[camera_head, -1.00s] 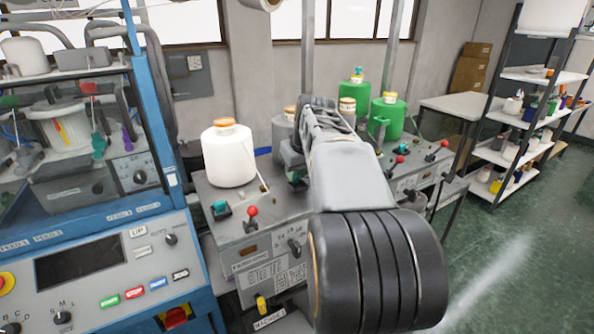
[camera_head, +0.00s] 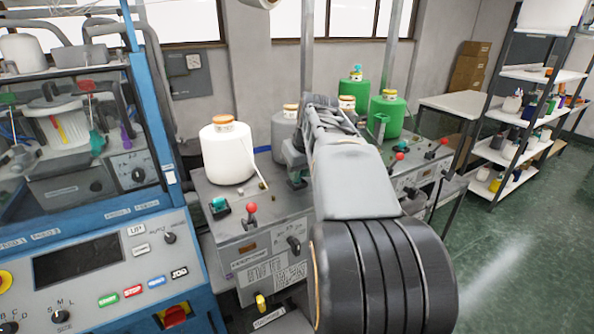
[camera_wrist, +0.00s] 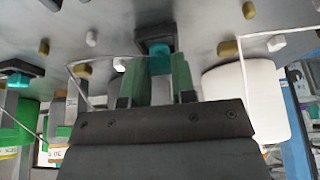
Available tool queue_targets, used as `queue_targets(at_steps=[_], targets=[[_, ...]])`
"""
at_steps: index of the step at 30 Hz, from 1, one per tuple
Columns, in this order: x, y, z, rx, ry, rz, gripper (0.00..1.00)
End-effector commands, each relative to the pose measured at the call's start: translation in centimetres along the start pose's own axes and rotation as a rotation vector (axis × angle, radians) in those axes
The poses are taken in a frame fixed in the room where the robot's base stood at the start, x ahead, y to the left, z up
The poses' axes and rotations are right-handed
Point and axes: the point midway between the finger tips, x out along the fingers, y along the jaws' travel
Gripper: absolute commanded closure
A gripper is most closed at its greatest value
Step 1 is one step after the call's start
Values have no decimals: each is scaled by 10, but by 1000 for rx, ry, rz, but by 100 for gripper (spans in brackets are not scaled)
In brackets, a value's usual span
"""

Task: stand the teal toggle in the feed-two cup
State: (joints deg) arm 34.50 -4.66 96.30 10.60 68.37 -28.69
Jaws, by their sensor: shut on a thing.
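My gripper (camera_wrist: 158,80) has two green fingers and is shut on a teal toggle (camera_wrist: 160,60) in the wrist view, which appears upside down. The toggle's far end meets a dark square cup (camera_wrist: 148,38) on the grey deck. I cannot tell how deep it sits or whether it is fully upright. In the head view my arm hides the fingertips and the held toggle. Another teal piece (camera_head: 219,205) sits in a dark square holder left of a red-knobbed lever. One more teal piece (camera_wrist: 17,79) shows at the wrist view's left.
A white yarn cone (camera_head: 228,155) stands left of my arm, and also shows in the wrist view (camera_wrist: 240,95). Green cones (camera_head: 387,115) stand to the right. A red-knobbed lever (camera_head: 251,209) rises from the deck. Small pegs and thin wire guides surround the gripper. A blue-framed machine fills the left.

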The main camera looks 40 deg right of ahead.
Motion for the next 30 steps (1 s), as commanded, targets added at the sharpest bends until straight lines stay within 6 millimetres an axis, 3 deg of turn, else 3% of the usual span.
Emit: queue_targets(at_steps=[30], targets=[[7, 0, 6, -1, 1, 0, 100]])
